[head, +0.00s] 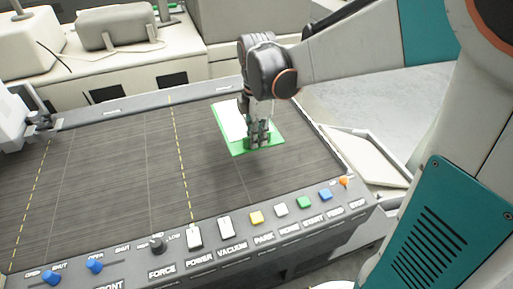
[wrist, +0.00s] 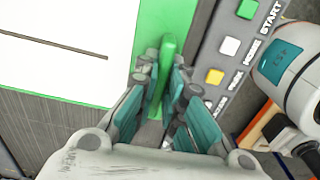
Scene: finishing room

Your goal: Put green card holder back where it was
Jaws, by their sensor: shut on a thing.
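The green card holder (head: 238,150) is a flat green plate with a white card (head: 231,119) on it. It lies on or just above the dark ruled bed (head: 130,165) of the machine, right of the dashed yellow line; I cannot tell if it touches. My gripper (head: 260,132) points down at its right part. In the wrist view, my gripper (wrist: 158,108) is shut on the upright green handle (wrist: 166,62) of the holder. The white card (wrist: 62,45) fills the upper left of that view.
A control panel (head: 212,255) with several coloured buttons and blue knobs runs along the bed's front edge. A white machine head (head: 18,122) stands at the left. Grey equipment (head: 112,28) stands behind. The bed's middle and left are clear.

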